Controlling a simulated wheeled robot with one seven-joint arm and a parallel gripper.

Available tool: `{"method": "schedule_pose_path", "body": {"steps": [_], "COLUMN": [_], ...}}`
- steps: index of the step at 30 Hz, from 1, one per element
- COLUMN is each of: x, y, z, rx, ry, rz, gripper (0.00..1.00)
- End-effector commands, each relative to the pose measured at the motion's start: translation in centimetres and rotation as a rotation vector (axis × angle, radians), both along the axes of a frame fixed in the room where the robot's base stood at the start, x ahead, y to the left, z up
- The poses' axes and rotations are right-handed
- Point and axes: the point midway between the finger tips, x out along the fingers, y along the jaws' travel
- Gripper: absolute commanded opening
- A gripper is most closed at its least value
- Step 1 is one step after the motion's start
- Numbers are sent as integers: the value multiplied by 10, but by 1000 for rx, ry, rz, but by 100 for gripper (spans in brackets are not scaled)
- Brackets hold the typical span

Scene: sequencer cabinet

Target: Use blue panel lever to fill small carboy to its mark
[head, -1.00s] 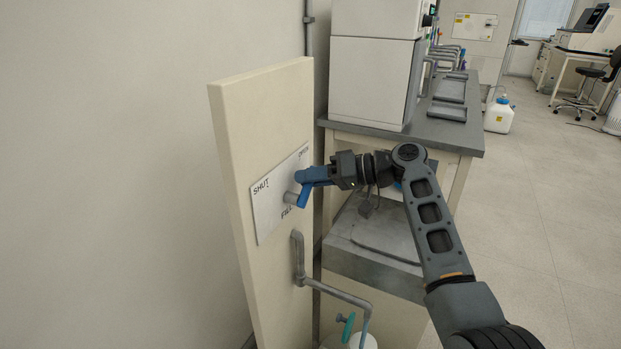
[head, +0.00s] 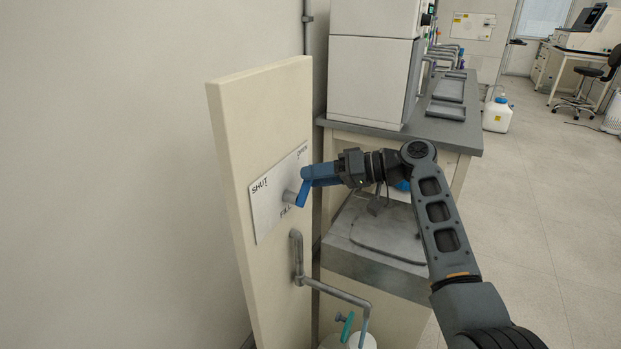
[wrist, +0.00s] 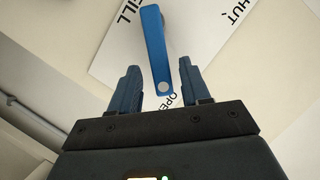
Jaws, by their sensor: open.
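The blue lever (head: 302,194) sits on a grey stub on a white plate (head: 264,213) lettered SHUT, OPEN and FILL. Its handle slants up toward the OPEN word. In the wrist view the lever (wrist: 153,45) has its end between my fingers, with gaps on both sides. My gripper (head: 312,175) is open at the lever; its fingers also show in the wrist view (wrist: 158,66). A white vessel (head: 363,342) stands below the pipe's spout, mostly cut off by the bottom edge. Its mark and level cannot be seen.
A grey pipe (head: 335,292) runs from the cream panel (head: 229,120) to a spout beside a teal handle (head: 346,328). A grey-topped bench (head: 440,130) stands behind my arm. A white container (head: 497,116) is on the floor at right.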

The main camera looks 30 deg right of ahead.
Motion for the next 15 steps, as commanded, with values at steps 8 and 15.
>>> {"method": "schedule_pose_path", "body": {"steps": [8, 15], "x": [-26, -35], "y": [-34, -45], "z": [11, 15], "rx": [0, 0], "ry": [0, 1], "rz": [-1, 0], "gripper": [47, 47]}}
